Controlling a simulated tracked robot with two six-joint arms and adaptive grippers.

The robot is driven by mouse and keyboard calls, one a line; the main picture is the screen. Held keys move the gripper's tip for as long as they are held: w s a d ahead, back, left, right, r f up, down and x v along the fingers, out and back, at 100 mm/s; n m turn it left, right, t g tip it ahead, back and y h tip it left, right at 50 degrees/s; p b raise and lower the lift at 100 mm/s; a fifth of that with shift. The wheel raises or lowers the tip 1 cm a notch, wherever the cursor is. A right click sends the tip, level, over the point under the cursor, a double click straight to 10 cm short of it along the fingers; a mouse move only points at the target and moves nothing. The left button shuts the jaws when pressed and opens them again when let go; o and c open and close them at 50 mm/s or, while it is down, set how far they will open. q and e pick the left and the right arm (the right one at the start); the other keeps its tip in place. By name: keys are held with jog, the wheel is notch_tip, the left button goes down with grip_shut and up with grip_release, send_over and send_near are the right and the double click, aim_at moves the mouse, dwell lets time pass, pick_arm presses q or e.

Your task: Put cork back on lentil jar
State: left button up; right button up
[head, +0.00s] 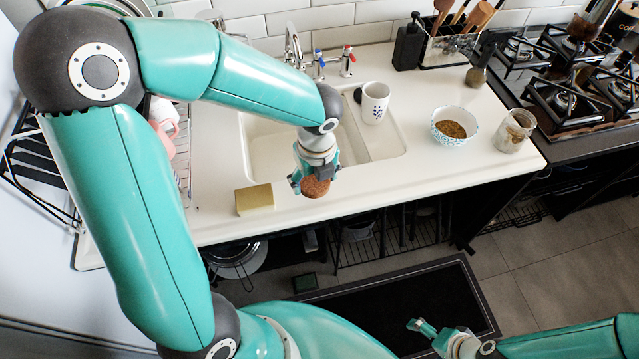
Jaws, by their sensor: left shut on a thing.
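My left gripper (312,180) is shut on a round brown cork (316,187). It holds the cork above the front edge of the sink, left of the jar. The lentil jar (515,131) is a clear glass jar standing at the right end of the white counter. No cork shows on its top. My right gripper (420,326) is low at the bottom right, above the dark floor mat and away from the counter. Its fingers are small in view, and I see nothing between them.
A patterned bowl (455,126) of brown lentils stands left of the jar. A white mug (374,103) stands at the sink's right side. A yellow sponge (254,199) lies on the front edge. The gas hob (570,85) is right. Counter between mug and bowl is clear.

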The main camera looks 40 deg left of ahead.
aim_at(314, 182)
pick_arm(q)
notch_tip(314, 182, up, 17)
jog(key=p, duration=0.2)
dwell(0.3)
